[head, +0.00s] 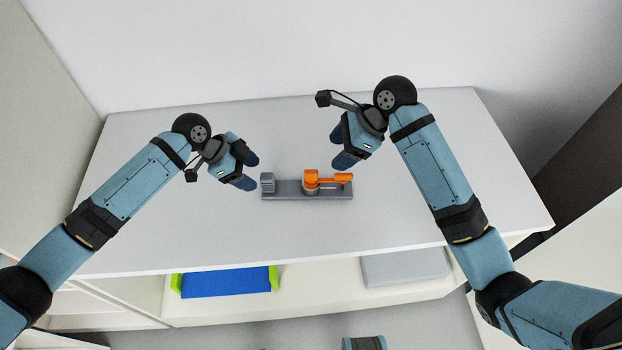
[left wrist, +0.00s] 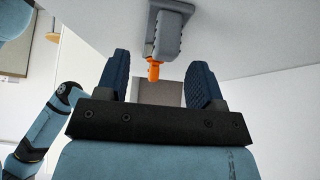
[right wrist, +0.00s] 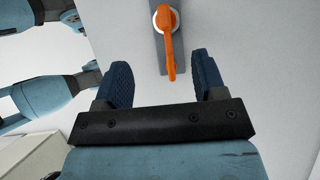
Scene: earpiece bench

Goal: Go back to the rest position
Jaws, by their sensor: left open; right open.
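My left gripper (head: 248,172) is open and empty above the table, just left of a grey fixture (head: 288,190). My right gripper (head: 342,150) is open and empty, behind and above the fixture's right part. The fixture is a flat grey base with a ribbed grey block (head: 267,183) at its left end. An orange part (head: 311,178) with an arm pointing right sits on a round seat on the base. In the left wrist view the grey block (left wrist: 168,38) and the orange tip (left wrist: 153,70) show beyond the open fingers. In the right wrist view the orange part (right wrist: 168,45) shows beyond the fingers, apart from them.
The white table (head: 180,240) is otherwise bare, with free room around the fixture. Below its front edge, a shelf holds a blue and green item (head: 226,282) and a grey flat box (head: 405,267). A wall stands behind the table.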

